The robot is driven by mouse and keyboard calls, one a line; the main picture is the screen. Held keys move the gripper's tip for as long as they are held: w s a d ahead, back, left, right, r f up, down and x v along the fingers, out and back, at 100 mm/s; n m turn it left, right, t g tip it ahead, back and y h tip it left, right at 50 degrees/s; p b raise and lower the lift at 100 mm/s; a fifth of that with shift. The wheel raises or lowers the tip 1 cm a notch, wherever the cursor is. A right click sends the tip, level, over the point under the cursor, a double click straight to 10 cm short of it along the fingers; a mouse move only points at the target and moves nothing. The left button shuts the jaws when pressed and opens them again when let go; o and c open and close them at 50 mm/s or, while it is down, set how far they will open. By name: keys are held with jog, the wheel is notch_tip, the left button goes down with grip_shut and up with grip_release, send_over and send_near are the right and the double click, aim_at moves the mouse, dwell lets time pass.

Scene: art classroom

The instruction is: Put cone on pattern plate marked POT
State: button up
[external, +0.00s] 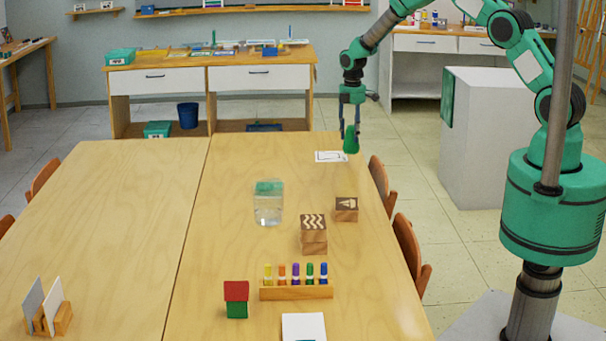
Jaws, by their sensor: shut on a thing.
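My gripper (350,132) points down over the far right part of the table and is shut on a small green cone (351,144). The cone hangs at the fingertips; whether it touches anything below cannot be told. A white plate (325,157) with dark line marks lies flat on the table, just left of and below the cone in the picture. The marks are too small to read as POT. A second white plate (303,326) lies at the near edge, partly cut off, with a bit of green on it.
On the wooden table (235,165) stand a clear jar with a green lid (268,205), stacked zigzag-stamped blocks (313,228), another stamped block (346,209), a peg rack (296,293) and a red-and-green block pair (236,299). Chairs (382,185) line the right edge.

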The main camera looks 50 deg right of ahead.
jog(key=shift+w+d+f, duration=0.1)
jog(key=shift+w+f, duration=0.05)
jog(key=shift+w, duration=1.35)
jog(key=shift+w+d+f, duration=0.1)
jog(key=shift+w, duration=1.35)
jog(key=shift+f+b, duration=0.1)
jog(key=shift+b, duration=0.2)
jog(key=shift+f+b, duration=0.35)
jog(key=shift+f, duration=1.3)
jog(key=shift+f, duration=0.1)
jog(key=o, duration=1.2)
jog(key=shift+o, duration=0.2)
notch_tip(320, 180, up, 12)
jog(key=p, duration=0.2)
